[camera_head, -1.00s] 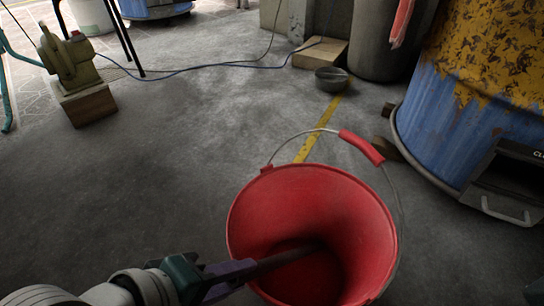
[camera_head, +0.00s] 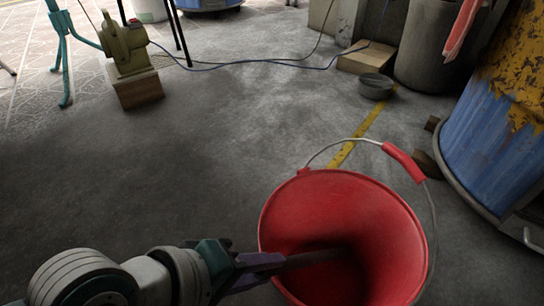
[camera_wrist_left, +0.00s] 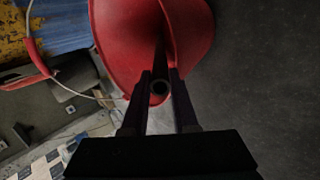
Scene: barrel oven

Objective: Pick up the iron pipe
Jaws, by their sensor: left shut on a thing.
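The iron pipe (camera_head: 312,257) is a dark, thin rod. Its far part lies inside the red bucket (camera_head: 340,195), over the near left rim. My left gripper (camera_head: 268,264) is shut on the pipe near its outer end, just left of the bucket. In the left wrist view the pipe's round hollow end (camera_wrist_left: 159,88) shows between the two fingers, with the bucket (camera_wrist_left: 120,35) behind it. Whether the pipe touches the bucket's bottom is hidden in shadow. My right gripper is not in view.
The bucket's wire handle with red grip (camera_head: 404,162) stands raised at the right. A blue and yellow rusted barrel (camera_head: 500,150) is at the right. A grey bowl (camera_head: 376,86) sits behind. A green machine on a wooden block (camera_head: 138,90) stands at upper left. Floor left is clear.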

